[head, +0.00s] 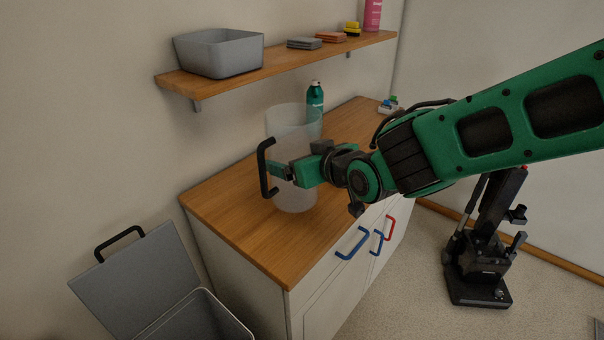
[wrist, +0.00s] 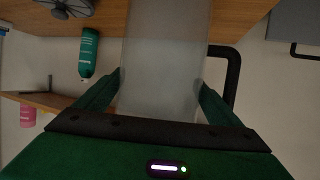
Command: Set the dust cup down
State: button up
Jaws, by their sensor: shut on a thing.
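The dust cup (head: 294,190) is a tall, clear, frosted cylinder with a black handle on its left side in the head view. It is upright over the wooden cabinet top (head: 235,205); I cannot tell whether its base touches the wood. My gripper (head: 290,172) is shut on the cup, with its green fingers on either side of the body. In the wrist view the cup (wrist: 165,60) fills the middle between the fingers, and the handle shows to the right. The far side of the cup and part of its rim are hidden.
A green bottle (head: 315,97) stands behind the cup. A wall shelf (head: 290,66) above holds a grey bin (head: 219,52), cloths and a pink bottle (head: 373,14). An open-lidded grey bin (head: 190,318) stands at lower left. The counter's front left is clear.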

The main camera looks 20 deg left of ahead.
jog(key=shift+w+d+f, duration=0.1)
jog(key=shift+d+f, duration=0.05)
jog(key=shift+f, duration=0.6)
jog(key=shift+w+d+f, duration=0.1)
jog(key=shift+w+f, duration=0.05)
jog(key=shift+f, duration=0.6)
jog(key=shift+w+d+f, duration=0.1)
jog(key=shift+d+f, duration=0.05)
jog(key=shift+f, duration=0.6)
jog(key=o, duration=1.2)
jog(key=shift+f, duration=0.1)
jog(key=v, duration=1.2)
